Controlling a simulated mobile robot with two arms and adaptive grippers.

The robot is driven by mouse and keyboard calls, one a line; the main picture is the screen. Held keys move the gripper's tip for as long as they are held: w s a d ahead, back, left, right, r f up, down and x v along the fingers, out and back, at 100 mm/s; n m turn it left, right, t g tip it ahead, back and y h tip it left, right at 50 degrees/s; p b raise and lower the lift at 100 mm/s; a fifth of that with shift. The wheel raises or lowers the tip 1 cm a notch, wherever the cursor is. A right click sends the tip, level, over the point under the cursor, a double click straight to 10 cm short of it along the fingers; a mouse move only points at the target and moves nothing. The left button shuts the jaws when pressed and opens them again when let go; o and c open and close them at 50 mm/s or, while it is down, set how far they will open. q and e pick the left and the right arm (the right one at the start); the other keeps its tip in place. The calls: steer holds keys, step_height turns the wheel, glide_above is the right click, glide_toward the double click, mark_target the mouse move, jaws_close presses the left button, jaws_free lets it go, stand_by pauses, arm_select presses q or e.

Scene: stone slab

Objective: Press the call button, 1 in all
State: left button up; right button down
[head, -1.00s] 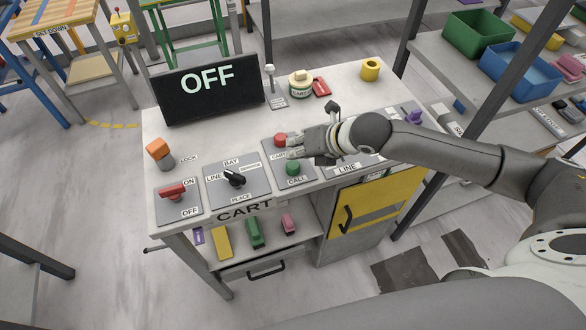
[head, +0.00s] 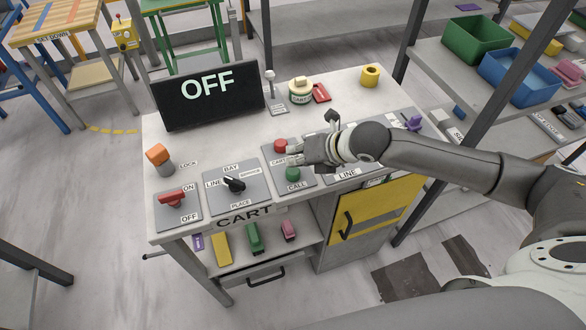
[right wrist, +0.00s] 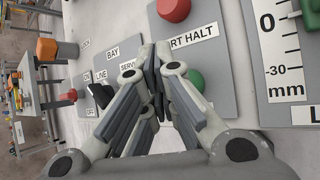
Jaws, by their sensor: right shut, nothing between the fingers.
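The green call button (head: 292,173) sits on a grey plate above the label CALL, at the front of the bench. A red button (head: 280,145) sits on the same plate, farther back. My right gripper (head: 291,155) is shut and empty, with its fingertips over the plate between the two buttons. In the right wrist view the shut fingertips (right wrist: 156,52) lie between the red button (right wrist: 174,8) and the green button (right wrist: 196,78), which is partly hidden behind a finger. I cannot tell whether the fingers touch the plate. My left gripper is not in view.
A black display (head: 208,96) reads OFF. A black rotary knob (head: 234,184), a red switch (head: 171,196) and an orange knob (head: 157,154) stand to the left.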

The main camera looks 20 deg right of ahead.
steer(key=shift+f, duration=0.2)
stand_by(0.4)
steer(key=shift+f, duration=0.2)
steer(key=shift+f, duration=0.65)
stand_by(0.9)
steer(key=shift+r+p, duration=0.95)
steer(key=shift+r, duration=0.1)
step_height(320, 180, up, 5)
steer(key=p, duration=0.5)
